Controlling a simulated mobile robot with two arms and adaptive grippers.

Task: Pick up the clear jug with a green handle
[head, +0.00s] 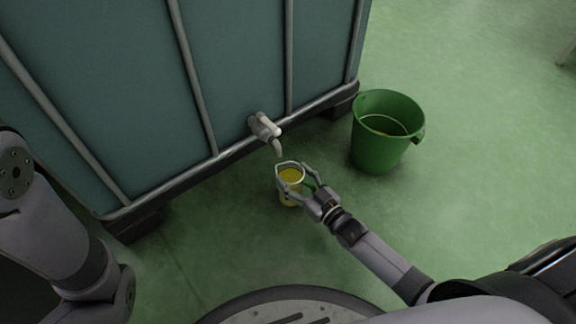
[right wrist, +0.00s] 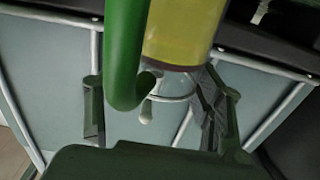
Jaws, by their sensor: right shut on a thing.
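The clear jug (head: 291,174) with yellow liquid in it is in the middle of the head view, just below and beside the tap of the big tank. Its green handle (head: 309,184) faces my right arm. My right gripper (head: 297,180) is shut on the jug, with a finger on either side of it. In the right wrist view the green handle (right wrist: 124,50) is close to the camera, and the jug's lower part (right wrist: 185,30) with yellow liquid is behind it. I cannot tell whether the jug touches the floor. My left gripper is out of view; only my left arm shows.
The large teal tank (head: 110,90) in a metal cage fills the upper left, with a grey tap (head: 265,128) low on its front. A green bucket (head: 380,150) with some liquid in it stands right of the jug.

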